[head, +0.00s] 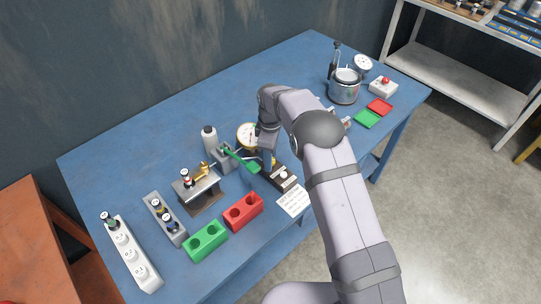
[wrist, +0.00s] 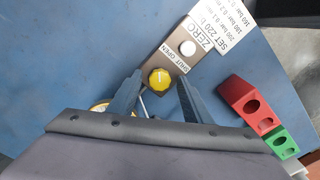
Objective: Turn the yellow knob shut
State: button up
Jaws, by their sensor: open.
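The yellow knob (wrist: 160,78) sits on a dark brown panel (wrist: 174,55) marked "SHUT OPEN" and "ZERO", below a round white button (wrist: 188,48). My gripper (wrist: 158,80) is open in the wrist view, with one finger on each side of the knob. The fingertips look apart from it; their height above the panel is hard to tell. In the head view my gripper (head: 268,158) points down at the panel (head: 284,181), and the arm largely hides the knob.
A round gauge (head: 247,135), a green lever (head: 241,161) and a white bottle (head: 209,136) stand close to the left. A printed card (head: 293,201) lies in front of the panel. Red (head: 243,211) and green (head: 205,241) holed blocks are at front left on the blue table (head: 130,155).

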jog(key=c, duration=1.1)
jog(key=shift+o, duration=0.2)
jog(key=shift+m, duration=0.4)
jog(key=m+b, duration=0.1)
jog(key=m, duration=0.2)
jog(key=shift+m+b, duration=0.3)
jog(key=m, duration=0.4)
jog(key=shift+m+b, duration=0.3)
jog(key=shift+b, duration=0.1)
jog(key=m, duration=0.4)
jog(key=shift+m, duration=0.3)
jog(key=m, duration=0.4)
jog(key=shift+r+b, duration=0.1)
jog(key=shift+b, duration=0.25)
jog(key=shift+m, duration=0.3)
jog(key=shift+w, duration=0.1)
